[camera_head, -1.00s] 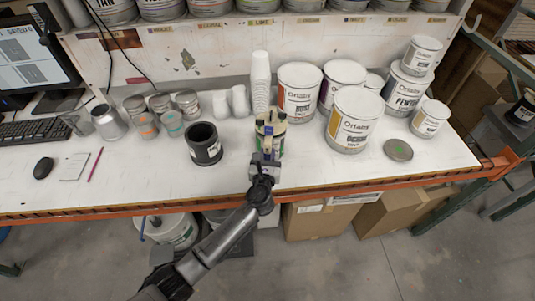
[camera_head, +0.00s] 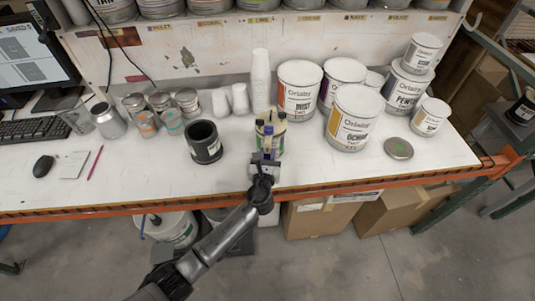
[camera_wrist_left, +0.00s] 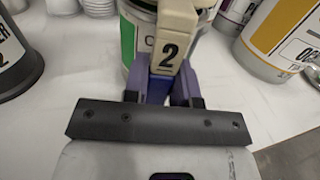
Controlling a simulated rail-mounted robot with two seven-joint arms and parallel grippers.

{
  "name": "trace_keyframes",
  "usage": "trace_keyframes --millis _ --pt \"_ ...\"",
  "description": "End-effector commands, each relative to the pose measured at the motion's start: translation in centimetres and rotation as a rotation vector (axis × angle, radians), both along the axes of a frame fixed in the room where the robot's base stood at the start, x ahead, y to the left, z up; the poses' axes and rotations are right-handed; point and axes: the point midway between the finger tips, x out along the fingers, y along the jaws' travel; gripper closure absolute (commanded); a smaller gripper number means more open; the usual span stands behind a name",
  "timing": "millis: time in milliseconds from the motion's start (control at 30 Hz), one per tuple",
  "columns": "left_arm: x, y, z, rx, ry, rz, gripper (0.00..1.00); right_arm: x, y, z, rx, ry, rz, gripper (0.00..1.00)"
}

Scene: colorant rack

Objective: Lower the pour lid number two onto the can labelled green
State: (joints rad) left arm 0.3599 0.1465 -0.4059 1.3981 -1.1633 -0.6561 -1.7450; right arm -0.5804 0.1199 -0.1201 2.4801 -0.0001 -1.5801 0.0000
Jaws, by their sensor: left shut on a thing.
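The pour lid number two (camera_wrist_left: 178,28) is cream-coloured with a black "2" on its front in the left wrist view. My left gripper (camera_wrist_left: 165,90), with purple fingers, is shut on this front part of the lid. In the head view the left gripper (camera_head: 267,152) reaches in from the table's front edge, with the lid (camera_head: 270,117) beyond it. The green can (camera_wrist_left: 136,42), with a white and green label, stands directly behind and below the lid in the wrist view. The lid and gripper partly hide the can, and I cannot tell whether lid and can touch. My right gripper is not in view.
A dark open can (camera_head: 204,150) stands left of the lid. The ochre can (camera_head: 352,118) and other paint cans stand to the right. White stacked cups (camera_head: 260,80) are behind. A loose round lid (camera_head: 398,148) lies at right. The table front beside the gripper is clear.

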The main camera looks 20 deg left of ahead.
Motion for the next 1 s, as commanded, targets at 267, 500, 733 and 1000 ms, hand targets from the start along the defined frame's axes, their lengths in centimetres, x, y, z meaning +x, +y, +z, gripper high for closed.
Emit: trace_keyframes --millis 267,500,733,1000 --pt "0.0 0.0 0.1 0.0 -0.001 0.0 0.99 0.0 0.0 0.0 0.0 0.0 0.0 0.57" --pt "0.0 0.0 -0.1 0.0 -0.001 0.0 0.99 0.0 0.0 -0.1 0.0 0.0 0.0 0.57" --pt "0.0 0.0 -0.5 0.001 -0.001 0.0 0.99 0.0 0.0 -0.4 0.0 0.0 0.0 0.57" --pt "0.0 0.0 -1.0 0.0 -0.001 0.0 0.99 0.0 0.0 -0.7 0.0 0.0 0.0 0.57"
